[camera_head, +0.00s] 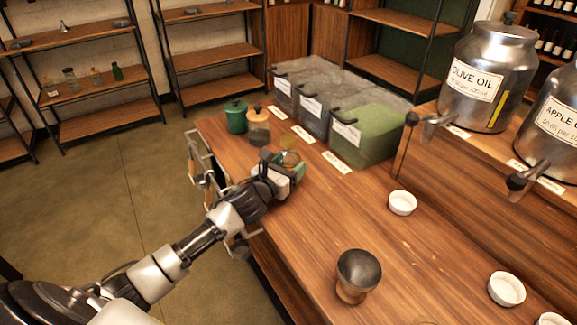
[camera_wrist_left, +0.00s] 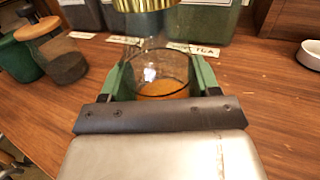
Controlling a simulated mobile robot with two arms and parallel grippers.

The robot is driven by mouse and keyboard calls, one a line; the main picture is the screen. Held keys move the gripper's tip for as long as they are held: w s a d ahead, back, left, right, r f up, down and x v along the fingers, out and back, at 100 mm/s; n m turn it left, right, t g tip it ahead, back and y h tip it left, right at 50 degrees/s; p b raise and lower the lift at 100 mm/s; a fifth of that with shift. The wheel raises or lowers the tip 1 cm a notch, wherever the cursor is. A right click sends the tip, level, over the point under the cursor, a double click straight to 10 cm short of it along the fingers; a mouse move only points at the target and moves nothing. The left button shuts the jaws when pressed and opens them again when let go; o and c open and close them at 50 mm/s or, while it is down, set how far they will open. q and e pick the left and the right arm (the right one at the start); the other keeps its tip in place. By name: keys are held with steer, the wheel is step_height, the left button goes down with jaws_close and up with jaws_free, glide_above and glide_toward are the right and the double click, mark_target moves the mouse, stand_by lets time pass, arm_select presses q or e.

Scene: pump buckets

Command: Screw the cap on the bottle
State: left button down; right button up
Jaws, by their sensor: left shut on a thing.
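My left gripper (camera_head: 288,168) is shut on a clear glass bottle (camera_head: 289,158) at the left edge of the wooden table. In the left wrist view the green fingers (camera_wrist_left: 160,72) stand on both sides of the bottle (camera_wrist_left: 158,66). Orange contents show low in its glass. A gold ribbed cap (camera_wrist_left: 142,4) shows at the top edge of the left wrist view, cut off by the frame. I cannot tell whether it touches the bottle. My right gripper is not in view.
Beyond the bottle stand a green canister (camera_head: 236,117) and a wood-topped jar (camera_head: 258,124). Lidded bins (camera_head: 366,137) line the back. White bowls (camera_head: 402,203) and a dark-topped wooden cup (camera_head: 357,272) stand nearer. Metal dispensers (camera_head: 487,80) are at right. The table's middle is clear.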

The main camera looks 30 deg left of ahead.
arm_select(q)
steer(key=shift+r, duration=0.1)
steer(key=shift+c, duration=1.5)
jaws_free()
steer(key=shift+o, duration=0.3)
steer(key=shift+s, duration=0.3)
steer(key=s, duration=0.3)
steer(key=s+a, duration=0.1)
steer(key=s, duration=0.7)
steer(key=shift+s+a+b, duration=0.2)
steer(key=shift+a+b, duration=0.1)
steer(key=shift+b, duration=0.05)
